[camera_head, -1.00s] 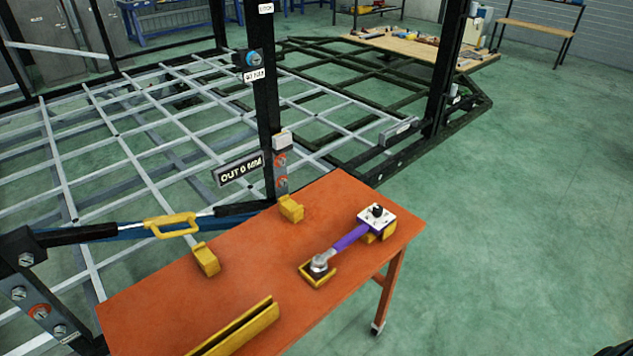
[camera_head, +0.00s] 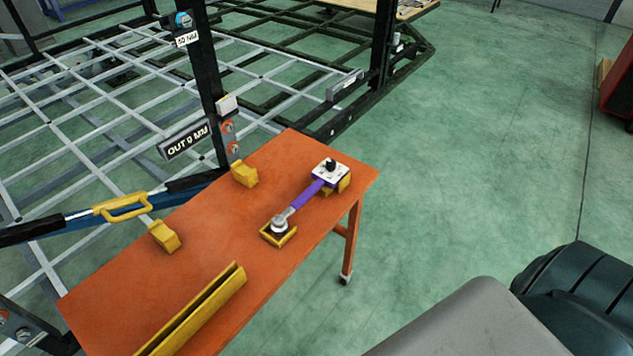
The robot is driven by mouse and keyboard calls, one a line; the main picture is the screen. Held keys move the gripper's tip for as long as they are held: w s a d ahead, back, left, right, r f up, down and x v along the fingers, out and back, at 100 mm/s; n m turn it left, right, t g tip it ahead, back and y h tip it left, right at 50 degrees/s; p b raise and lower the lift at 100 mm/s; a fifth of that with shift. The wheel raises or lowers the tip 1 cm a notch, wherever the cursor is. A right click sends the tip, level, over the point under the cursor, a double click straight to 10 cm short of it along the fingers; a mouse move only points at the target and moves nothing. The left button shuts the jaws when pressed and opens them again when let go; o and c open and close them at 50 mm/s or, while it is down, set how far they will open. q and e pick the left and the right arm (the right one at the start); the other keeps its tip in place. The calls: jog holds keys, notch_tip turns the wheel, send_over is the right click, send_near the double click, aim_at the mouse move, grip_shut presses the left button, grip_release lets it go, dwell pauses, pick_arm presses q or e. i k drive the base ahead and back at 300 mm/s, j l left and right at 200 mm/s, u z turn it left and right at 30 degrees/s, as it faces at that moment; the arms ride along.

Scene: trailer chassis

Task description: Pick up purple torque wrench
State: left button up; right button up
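The purple torque wrench (camera_head: 306,193) lies on the orange table (camera_head: 213,241) near its right end. Its silver head (camera_head: 279,224) rests in a yellow cradle (camera_head: 282,238) at the lower left. Its white square end with a black knob (camera_head: 330,170) rests on another yellow holder (camera_head: 344,184) at the upper right. Nothing is touching the wrench besides these holders. Neither of my grippers is in view.
Two yellow blocks (camera_head: 245,173) (camera_head: 165,236) and a long yellow channel (camera_head: 195,312) stand on the table. Behind it are a black post (camera_head: 206,85), a yellow-handled bar (camera_head: 122,207) and the chassis grid (camera_head: 95,120).

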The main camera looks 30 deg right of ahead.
aim_at(279, 227)
jog(key=u, duration=1.25)
jog(key=z, duration=2.15)
jog(key=i+l, duration=0.4)
jog(key=i+l+u, duration=0.65)
jog(key=l+u, duration=0.2)
jog(key=l, duration=0.15)
